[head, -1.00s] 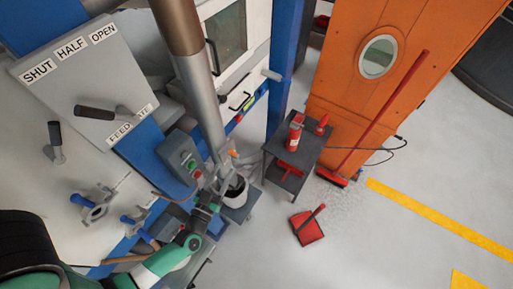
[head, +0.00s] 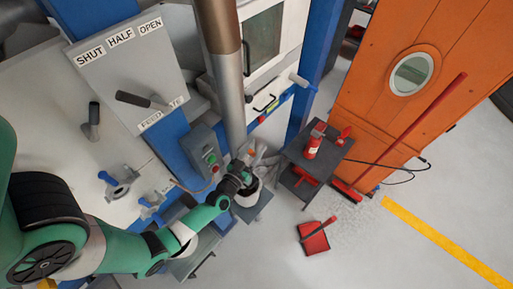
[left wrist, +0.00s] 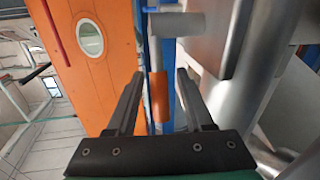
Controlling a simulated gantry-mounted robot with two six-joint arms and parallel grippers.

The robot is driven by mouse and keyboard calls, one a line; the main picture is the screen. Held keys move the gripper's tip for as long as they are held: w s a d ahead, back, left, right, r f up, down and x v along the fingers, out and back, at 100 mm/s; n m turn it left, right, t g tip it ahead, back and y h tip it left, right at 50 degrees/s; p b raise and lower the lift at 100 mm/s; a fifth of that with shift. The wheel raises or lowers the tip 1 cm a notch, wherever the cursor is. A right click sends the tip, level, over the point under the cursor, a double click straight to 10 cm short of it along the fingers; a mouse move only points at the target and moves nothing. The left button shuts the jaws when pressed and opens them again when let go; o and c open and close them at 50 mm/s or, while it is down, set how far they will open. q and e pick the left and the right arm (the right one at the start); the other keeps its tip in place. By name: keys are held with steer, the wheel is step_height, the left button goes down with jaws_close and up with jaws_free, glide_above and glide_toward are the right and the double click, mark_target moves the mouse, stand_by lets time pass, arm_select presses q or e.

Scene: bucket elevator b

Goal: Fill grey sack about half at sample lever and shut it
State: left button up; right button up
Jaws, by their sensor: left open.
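My left gripper (head: 246,170) is at the foot of the steel pipe (head: 230,95), above a pale round container (head: 248,194) with a dark inside. In the left wrist view its two black fingers (left wrist: 158,74) are apart, with an orange handle (left wrist: 159,97) showing between them. The fingers are not closed on it; whether they touch it I cannot tell. A small orange part (head: 251,152) shows beside the pipe's lower end in the head view. I cannot clearly make out a grey sack; my gripper hides part of the area. My right gripper is not in view.
A control box (head: 205,155) with green and red buttons stands left of the pipe. A red dustpan (head: 315,241) lies on the floor. The floor at lower right is clear.

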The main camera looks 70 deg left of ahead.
arm_select(q)
steer(key=shift+w+a, duration=0.3)
steer(key=shift+w, duration=0.1)
jaws_close()
stand_by(1.2)
